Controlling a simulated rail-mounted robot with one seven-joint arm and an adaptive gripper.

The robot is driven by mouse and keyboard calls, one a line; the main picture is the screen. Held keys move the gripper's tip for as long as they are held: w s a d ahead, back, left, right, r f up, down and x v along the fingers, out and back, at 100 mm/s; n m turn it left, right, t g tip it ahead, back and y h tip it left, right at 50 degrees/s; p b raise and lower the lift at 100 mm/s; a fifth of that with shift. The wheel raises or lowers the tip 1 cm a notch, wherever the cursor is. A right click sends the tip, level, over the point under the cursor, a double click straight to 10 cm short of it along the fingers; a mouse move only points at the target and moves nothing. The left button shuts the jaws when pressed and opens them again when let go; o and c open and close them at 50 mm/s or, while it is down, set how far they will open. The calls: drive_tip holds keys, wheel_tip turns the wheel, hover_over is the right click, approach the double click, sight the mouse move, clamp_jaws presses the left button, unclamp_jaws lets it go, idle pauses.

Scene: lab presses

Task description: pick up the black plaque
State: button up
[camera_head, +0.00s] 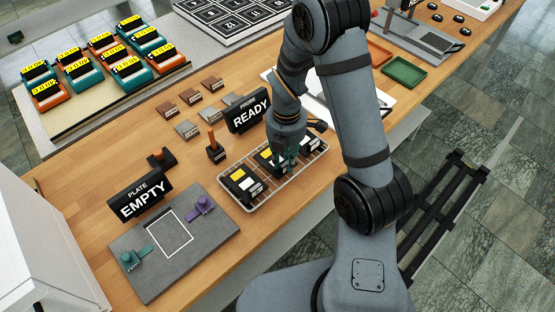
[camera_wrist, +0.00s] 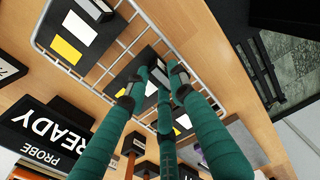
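Several black plaques with yellow and white labels lie in a wire rack (camera_head: 262,206). The left one (camera_head: 244,186) is fully visible, the middle one (camera_head: 265,156) is partly hidden by my gripper, and the right one (camera_head: 308,143) is partly hidden too. My gripper (camera_head: 281,163) points down at the middle plaque. In the wrist view its green fingers (camera_wrist: 160,78) are around or just over that plaque, with their tips a little apart. Contact and grip are unclear. Another plaque (camera_wrist: 84,28) shows there beside the rack wires (camera_wrist: 62,64).
A black READY sign (camera_head: 249,112) stands close behind the rack, and an EMPTY sign (camera_head: 141,198) stands to the left. A grey plate (camera_head: 165,262) with purple and teal clamps lies left of the rack. Small stamps (camera_head: 216,150) stand nearby. The table's front edge is close.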

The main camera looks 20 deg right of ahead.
drive_tip(key=shift+f, duration=0.45)
drive_tip(key=shift+c, duration=0.5)
drive_tip(key=c, duration=0.4)
clamp_jaws()
